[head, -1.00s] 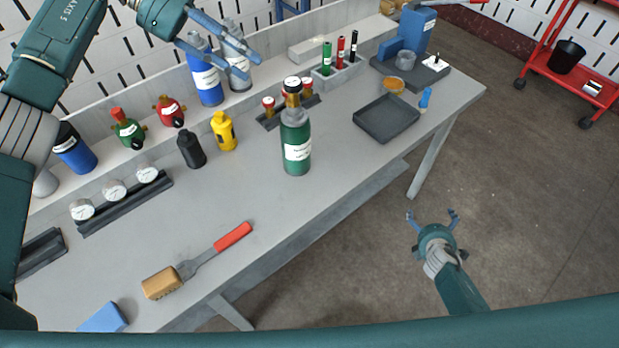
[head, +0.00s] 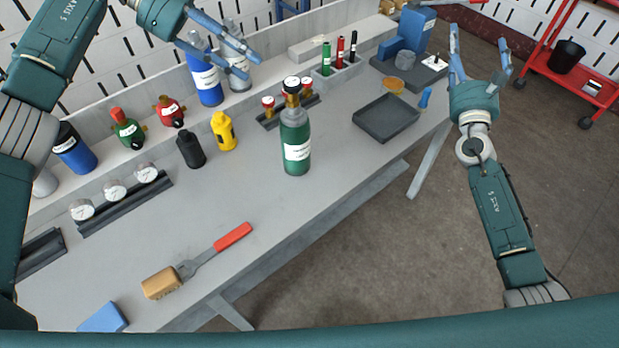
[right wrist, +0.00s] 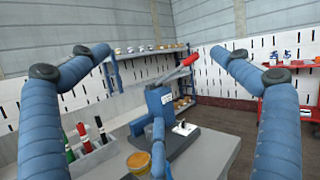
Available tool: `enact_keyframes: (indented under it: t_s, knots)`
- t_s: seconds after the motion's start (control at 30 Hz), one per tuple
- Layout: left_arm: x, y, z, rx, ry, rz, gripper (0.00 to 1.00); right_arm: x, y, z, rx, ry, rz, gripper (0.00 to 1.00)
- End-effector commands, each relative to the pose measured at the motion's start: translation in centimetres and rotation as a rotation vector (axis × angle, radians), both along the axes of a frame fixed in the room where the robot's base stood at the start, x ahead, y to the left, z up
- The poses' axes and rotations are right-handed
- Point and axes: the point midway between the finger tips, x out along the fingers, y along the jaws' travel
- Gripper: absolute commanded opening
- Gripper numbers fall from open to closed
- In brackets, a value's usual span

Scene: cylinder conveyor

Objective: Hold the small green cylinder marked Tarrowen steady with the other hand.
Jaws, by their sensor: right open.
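The small green cylinder (head: 295,140) stands upright on the workbench in the head view. It has a grey shoulder, a brass and black top and a white label too small to read. No gripper touches it. My left gripper (head: 250,68) is at the upper left, above the bench, with its fingers apart and nothing visible between them; it partly covers the tall blue and grey cylinders. My right gripper (head: 480,45) is open and empty beyond the bench's right end, pointing up the picture. Its spread fingers also show in the right wrist view (right wrist: 165,60), where the green cylinder is not seen.
The bench (head: 240,190) has clear room left and front of the cylinder. Gauges with red knobs (head: 268,105) stand close behind it. A dark tray (head: 386,118) and a blue vise-like device (head: 412,32) are to its right.

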Motion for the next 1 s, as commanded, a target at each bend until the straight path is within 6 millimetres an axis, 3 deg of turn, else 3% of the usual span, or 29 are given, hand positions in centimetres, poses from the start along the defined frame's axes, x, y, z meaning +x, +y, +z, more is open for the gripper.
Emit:
enact_keyframes:
  t_s: [0.03,0.1,0.37,0.6,0.8,1.0]
  knots:
    - [0.0,0.0,0.0,0.000,0.000,0.000,0.31,-0.7,3.3,-1.6,-0.033,0.023,0.043,1.00]
    - [0.0,0.0,0.0,0.000,0.000,0.000,0.31,-1.6,7.0,-3.4,-0.050,0.045,0.097,1.00]
    - [0.0,0.0,0.0,0.000,0.000,0.000,0.31,-7.0,19.4,-11.2,0.016,0.158,0.299,1.00]
    - [0.0,0.0,0.0,0.000,0.000,0.000,0.31,-14.3,29.9,-16.7,0.148,0.266,0.471,1.00]
    - [0.0,0.0,0.0,0.000,0.000,0.000,0.31,-19.4,35.8,-18.5,0.246,0.327,0.567,1.00]
    - [0.0,0.0,0.0,0.000,0.000,0.000,0.31,-21.5,38.3,-19.0,0.293,0.350,0.605,1.00]
